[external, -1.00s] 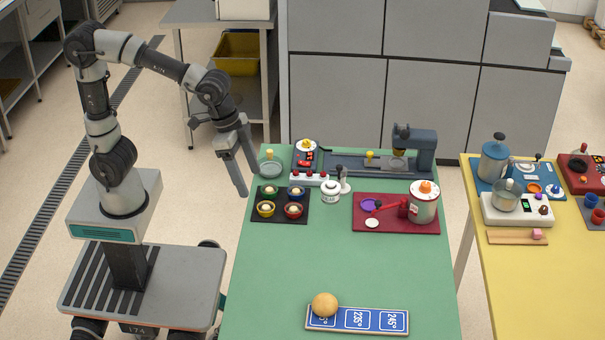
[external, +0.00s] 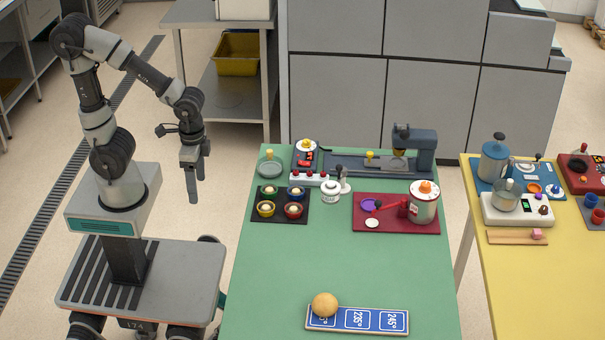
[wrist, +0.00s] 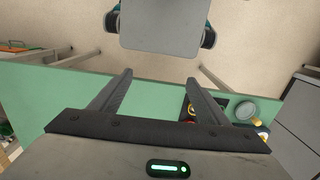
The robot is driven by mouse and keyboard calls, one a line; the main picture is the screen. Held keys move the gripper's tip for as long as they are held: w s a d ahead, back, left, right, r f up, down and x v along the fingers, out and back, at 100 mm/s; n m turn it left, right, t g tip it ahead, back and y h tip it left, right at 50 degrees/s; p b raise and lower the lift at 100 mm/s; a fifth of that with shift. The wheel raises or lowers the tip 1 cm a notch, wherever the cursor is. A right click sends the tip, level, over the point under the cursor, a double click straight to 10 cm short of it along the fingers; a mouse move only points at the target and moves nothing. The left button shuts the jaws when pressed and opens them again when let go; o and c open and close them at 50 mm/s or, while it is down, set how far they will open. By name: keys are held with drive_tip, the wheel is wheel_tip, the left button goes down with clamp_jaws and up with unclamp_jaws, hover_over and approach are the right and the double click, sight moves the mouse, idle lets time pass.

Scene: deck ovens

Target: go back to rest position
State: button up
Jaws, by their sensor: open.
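My gripper (external: 196,188) hangs with its fingers pointing down, left of the green table (external: 330,265) and above the floor beside my base. In the wrist view my gripper (wrist: 158,88) has its two fingers spread apart with nothing between them. The green table's edge (wrist: 150,92) shows behind the fingers there.
A tan ball (external: 324,305) rests on the left end of a blue temperature strip (external: 375,321). A black tray (external: 281,217) with several colored cups and a red board (external: 396,226) with a pot stand farther back. A yellow table (external: 530,285) is at right. The table's middle is clear.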

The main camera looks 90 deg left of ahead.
wheel_tip(320, 180, up, 16)
drive_tip(key=w+t+p, duration=0.1)
drive_tip(key=t+p, duration=0.1)
drive_tip(key=t, duration=0.3)
drive_tip(key=shift+w+d, duration=0.15)
drive_tip(key=shift+w, duration=0.25)
drive_tip(key=shift+f, duration=0.1)
